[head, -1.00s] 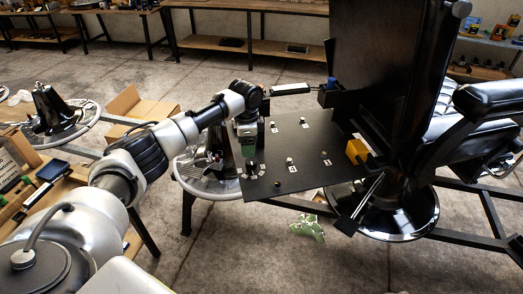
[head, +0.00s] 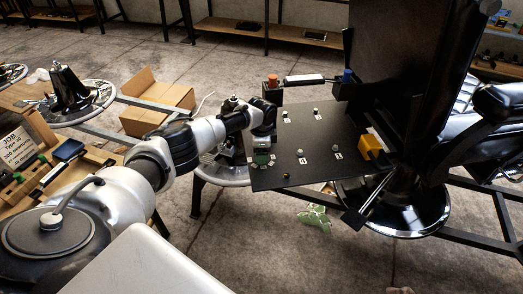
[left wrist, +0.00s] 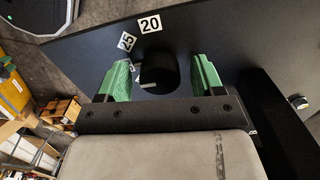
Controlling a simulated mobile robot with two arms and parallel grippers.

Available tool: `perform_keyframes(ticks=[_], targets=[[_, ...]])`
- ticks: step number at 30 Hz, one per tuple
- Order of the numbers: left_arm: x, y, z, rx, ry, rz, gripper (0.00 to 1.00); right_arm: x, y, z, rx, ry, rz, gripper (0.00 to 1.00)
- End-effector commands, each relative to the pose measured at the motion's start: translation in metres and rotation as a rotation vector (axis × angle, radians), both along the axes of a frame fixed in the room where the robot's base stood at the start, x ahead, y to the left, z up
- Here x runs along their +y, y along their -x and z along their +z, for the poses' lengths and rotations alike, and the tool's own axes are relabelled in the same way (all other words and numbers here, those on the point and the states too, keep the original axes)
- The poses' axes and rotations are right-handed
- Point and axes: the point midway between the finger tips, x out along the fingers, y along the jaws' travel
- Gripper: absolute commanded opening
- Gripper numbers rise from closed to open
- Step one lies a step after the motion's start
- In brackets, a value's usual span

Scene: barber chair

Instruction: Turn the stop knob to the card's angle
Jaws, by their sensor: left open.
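The stop knob (left wrist: 158,72), a black round knob, stands on the black panel between the two green fingers of my left gripper (left wrist: 158,80). The fingers are open, one on each side; contact is unclear. Number tags "20" (left wrist: 150,24) and "25" (left wrist: 127,41) sit beyond the knob. A pale mark shows near its lower side. In the head view my left gripper (head: 262,158) is over the left part of the panel (head: 310,165) and hides the knob. A card headed "JOB" (head: 20,148) stands at the far left, its text only partly readable. My right gripper is not in view.
The barber chair (head: 480,140) stands right.

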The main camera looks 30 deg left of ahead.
Motion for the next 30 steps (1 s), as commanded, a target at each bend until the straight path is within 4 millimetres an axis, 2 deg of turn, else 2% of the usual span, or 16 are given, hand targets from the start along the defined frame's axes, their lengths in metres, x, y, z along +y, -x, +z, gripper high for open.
perform_keyframes(ticks=[8, 17, 30], targets=[[0.0, 0.0, -0.0012, 0.0, 0.0, 0.0, 0.66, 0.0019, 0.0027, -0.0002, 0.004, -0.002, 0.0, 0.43], [0.0002, -0.0001, -0.0008, -0.001, -0.001, 0.0, 0.2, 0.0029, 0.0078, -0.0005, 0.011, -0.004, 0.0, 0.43], [0.0003, -0.0005, 0.0006, -0.002, -0.001, 0.095, 0.18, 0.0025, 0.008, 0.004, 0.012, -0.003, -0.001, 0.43]])
